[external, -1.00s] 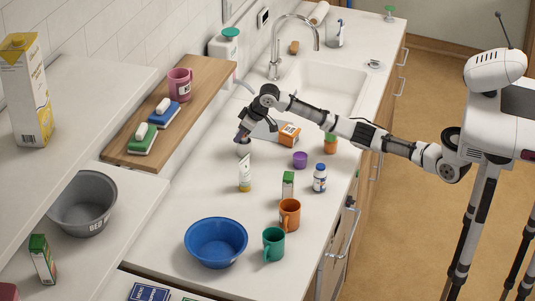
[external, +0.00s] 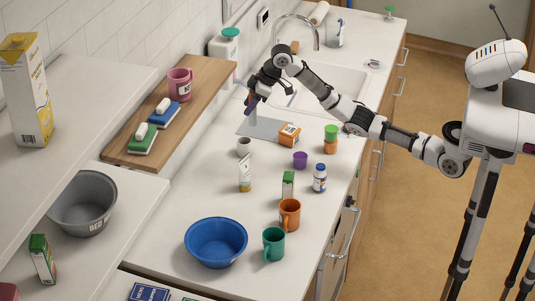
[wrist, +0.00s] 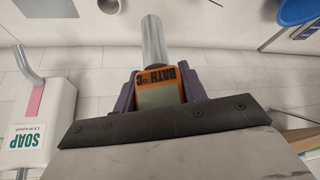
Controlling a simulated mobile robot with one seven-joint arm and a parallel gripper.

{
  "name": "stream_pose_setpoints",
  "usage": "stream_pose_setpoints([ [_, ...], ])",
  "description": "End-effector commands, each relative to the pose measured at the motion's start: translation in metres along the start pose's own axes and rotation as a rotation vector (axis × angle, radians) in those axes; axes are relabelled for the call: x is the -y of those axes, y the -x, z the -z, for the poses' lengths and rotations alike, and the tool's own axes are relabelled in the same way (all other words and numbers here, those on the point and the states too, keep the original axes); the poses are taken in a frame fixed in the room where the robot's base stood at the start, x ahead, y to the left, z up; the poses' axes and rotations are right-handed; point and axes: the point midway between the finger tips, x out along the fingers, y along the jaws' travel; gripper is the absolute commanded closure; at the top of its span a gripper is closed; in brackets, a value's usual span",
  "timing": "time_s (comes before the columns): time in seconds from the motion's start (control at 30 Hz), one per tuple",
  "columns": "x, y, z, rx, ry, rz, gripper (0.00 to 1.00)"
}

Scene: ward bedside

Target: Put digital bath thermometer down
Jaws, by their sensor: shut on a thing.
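The digital bath thermometer (wrist: 163,88) is in the wrist view, orange with a grey display, "BATH °C" lettering and a metal probe pointing to the top of the picture. My gripper (wrist: 160,92) is shut on it, with one purple finger on each side. In the external view my gripper (external: 250,104) is raised above the counter (external: 205,190), near the back edge of a flat grey mat (external: 262,128). The thermometer cannot be made out clearly there.
A pale cup (external: 244,147), a white tube (external: 245,173) and an orange box (external: 289,134) stand near the mat. The sink (external: 335,85) is behind to the right. Counter left of the tube is clear.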

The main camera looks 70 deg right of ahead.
Motion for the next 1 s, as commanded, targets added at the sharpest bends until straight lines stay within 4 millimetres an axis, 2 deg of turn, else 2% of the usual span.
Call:
stream_pose_setpoints([
  [0.07,0.006,0.004,-0.002,0.0,0.025,0.011,0.81],
  [0.17,0.007,-0.009,-0.012,0.003,0.033,0.015,0.81],
  [0.5,0.006,-0.086,-0.056,0.003,0.03,0.015,0.81],
  [0.63,0.006,-0.11,-0.07,0.002,0.03,0.015,0.81],
  [1.0,0.007,-0.14,-0.087,0.001,0.03,0.015,0.81],
])
